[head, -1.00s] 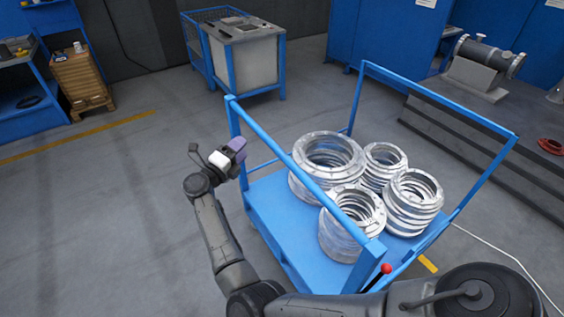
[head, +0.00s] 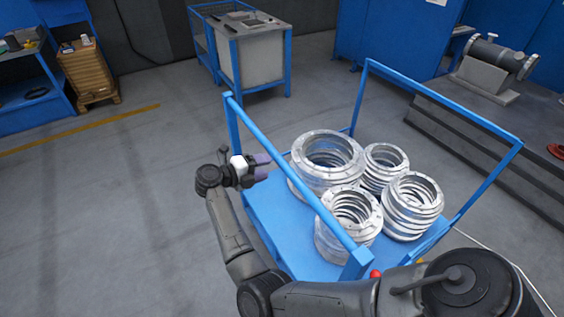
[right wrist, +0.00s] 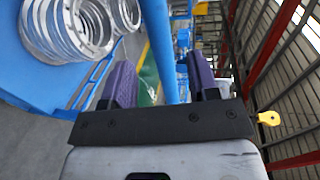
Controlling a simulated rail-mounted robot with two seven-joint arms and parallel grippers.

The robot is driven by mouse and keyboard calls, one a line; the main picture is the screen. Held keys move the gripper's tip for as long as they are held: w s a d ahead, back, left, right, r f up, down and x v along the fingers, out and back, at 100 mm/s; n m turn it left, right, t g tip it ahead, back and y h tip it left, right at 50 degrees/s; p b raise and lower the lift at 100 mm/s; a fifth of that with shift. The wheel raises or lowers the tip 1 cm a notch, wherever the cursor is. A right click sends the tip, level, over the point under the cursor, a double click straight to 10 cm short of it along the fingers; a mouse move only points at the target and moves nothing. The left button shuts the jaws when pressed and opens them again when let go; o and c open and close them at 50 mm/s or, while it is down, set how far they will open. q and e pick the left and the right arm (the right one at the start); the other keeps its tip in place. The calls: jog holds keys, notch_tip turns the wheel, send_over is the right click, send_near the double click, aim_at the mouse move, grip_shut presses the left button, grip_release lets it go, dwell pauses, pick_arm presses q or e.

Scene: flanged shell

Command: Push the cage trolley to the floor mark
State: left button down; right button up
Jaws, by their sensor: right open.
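The blue cage trolley (head: 284,213) stands in the middle of the head view with tube rails at both ends. It carries several stacks of metal flanged rings (head: 328,160). My right gripper (head: 264,166) is at the trolley's near-left top rail. In the right wrist view its two purple fingers (right wrist: 160,82) are apart, with the blue rail (right wrist: 160,45) showing between them. I cannot tell whether they touch it. A yellow line (head: 80,130) lies on the floor at the left; I cannot tell whether it is the floor mark. My left gripper is out of view.
A grey cabinet in a blue frame (head: 262,62) stands behind the trolley. A dark stepped platform (head: 490,140) with a pipe fitting (head: 500,55) is close on the right. A wooden crate stack (head: 86,72) is at the back left. The floor on the left is open.

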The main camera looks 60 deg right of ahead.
aim_at(278, 164)
jog(key=shift+x, duration=3.6)
grip_shut()
